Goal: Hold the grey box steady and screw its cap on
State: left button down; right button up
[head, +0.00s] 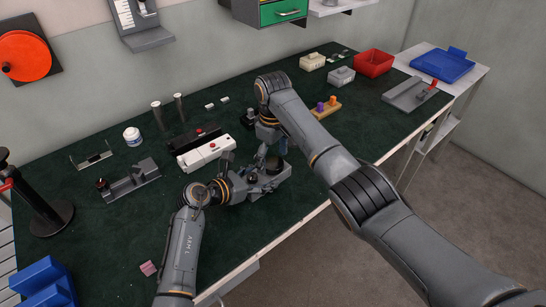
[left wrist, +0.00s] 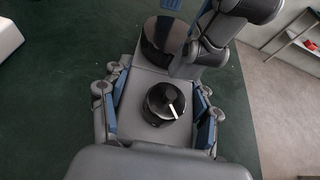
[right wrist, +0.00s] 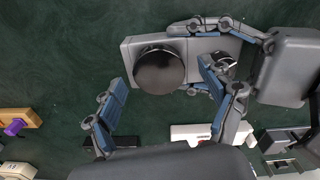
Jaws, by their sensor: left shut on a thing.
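The grey box (head: 240,195) lies near the table's front edge. My left gripper (head: 228,183) is shut on it, with a finger on each side in the left wrist view (left wrist: 160,130). A black knob with a white mark (left wrist: 165,102) stands on the box between these fingers. A dark round cap (right wrist: 158,70) sits over the box's other end; it also shows in the left wrist view (left wrist: 163,36). I cannot tell how far it is threaded. My right gripper (right wrist: 162,76) is open above the cap, its fingers apart from it on both sides.
A white case with a red button (head: 205,152) and a black one (head: 195,138) lie behind the box. A grey fixture (head: 130,182) is at the left. A wooden block with coloured pegs (head: 325,108) and a red bin (head: 374,63) stand farther right.

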pick_arm(q)
jog(key=shift+s+f, duration=0.15)
jog(key=shift+f, duration=0.25)
pick_arm(e)
notch_tip(320, 180, up, 12)
dwell(0.4)
pick_arm(q)
jog(key=shift+c, duration=1.3)
grip_release()
jog(key=shift+r, duration=0.1)
jog(key=shift+r, duration=0.1)
jog(key=v, duration=1.1)
jog(key=shift+s+a+r, duration=0.1)
jog(key=shift+a+r, duration=0.1)
jog(key=shift+a, duration=0.2)
